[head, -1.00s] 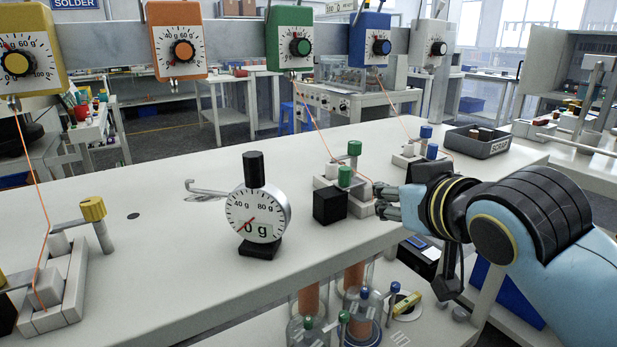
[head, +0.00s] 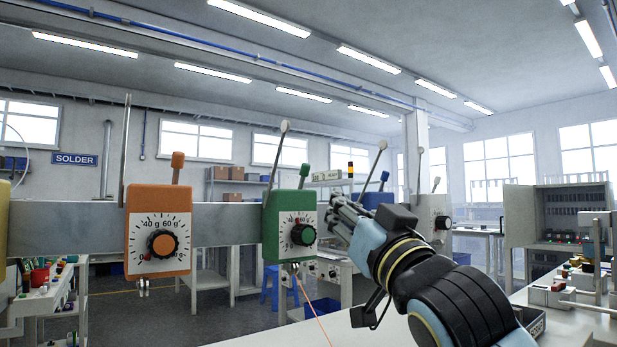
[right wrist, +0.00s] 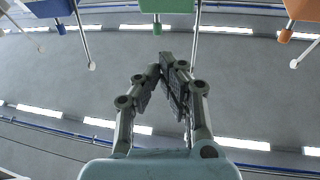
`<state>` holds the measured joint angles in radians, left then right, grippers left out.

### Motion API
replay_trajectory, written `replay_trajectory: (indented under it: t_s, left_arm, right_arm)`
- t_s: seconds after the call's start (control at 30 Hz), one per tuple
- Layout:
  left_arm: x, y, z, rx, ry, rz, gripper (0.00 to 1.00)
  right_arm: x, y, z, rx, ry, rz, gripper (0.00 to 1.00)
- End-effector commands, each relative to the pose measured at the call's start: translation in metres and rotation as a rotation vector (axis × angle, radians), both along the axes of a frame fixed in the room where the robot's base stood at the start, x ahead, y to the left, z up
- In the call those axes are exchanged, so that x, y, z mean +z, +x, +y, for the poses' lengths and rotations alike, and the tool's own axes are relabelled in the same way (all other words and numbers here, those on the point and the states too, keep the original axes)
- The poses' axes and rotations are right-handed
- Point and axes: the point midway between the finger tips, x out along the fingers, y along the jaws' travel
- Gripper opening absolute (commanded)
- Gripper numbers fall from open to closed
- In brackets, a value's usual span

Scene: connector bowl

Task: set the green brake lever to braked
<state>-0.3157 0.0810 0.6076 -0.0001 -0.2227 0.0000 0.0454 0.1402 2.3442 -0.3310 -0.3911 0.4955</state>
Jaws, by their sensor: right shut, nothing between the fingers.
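The green box (head: 281,231) with a dial hangs on the grey rail, left of centre in the head view. Its short green brake lever (head: 304,173) stands up from the top and tilts slightly right. A longer thin rod with a white ball rises beside it. My right gripper (head: 334,207) is shut and empty, just right of the green box in the picture and below the lever's tip, apart from the lever. The right wrist view shows the shut fingers (right wrist: 161,68), with the green box (right wrist: 166,5) at the top edge. My left gripper is out of view.
An orange box (head: 157,231) with its own lever hangs to the left on the rail (head: 224,217). A blue box (head: 373,200), partly hidden by my right gripper, and a white box (head: 434,215) hang to the right. Long upright rods stand close to the levers.

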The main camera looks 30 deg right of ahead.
Motion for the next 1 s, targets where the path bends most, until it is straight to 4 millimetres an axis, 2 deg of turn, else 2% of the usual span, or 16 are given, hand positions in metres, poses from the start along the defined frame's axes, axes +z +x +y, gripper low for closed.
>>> replay_trajectory:
  t_s: [0.17, 0.37, 0.5, 0.7, 1.0]
  left_arm:
    - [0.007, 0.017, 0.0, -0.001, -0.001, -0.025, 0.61]
    - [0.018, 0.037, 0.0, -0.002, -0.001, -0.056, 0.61]
    - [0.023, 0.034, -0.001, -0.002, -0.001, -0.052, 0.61]
    - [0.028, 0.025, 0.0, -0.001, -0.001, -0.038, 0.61]
    - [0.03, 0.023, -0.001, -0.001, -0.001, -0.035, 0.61]
  right_arm:
    - [0.011, 0.019, -0.002, -0.001, 0.001, -0.002, 0.0]
    - [0.03, 0.057, -0.004, -0.001, 0.001, -0.002, 0.0]
    - [0.041, 0.084, -0.007, -0.001, 0.001, -0.001, 0.0]
    - [0.053, 0.111, -0.009, 0.0, 0.001, 0.0, 0.0]
    - [0.058, 0.125, -0.009, 0.0, 0.0, 0.0, 0.0]
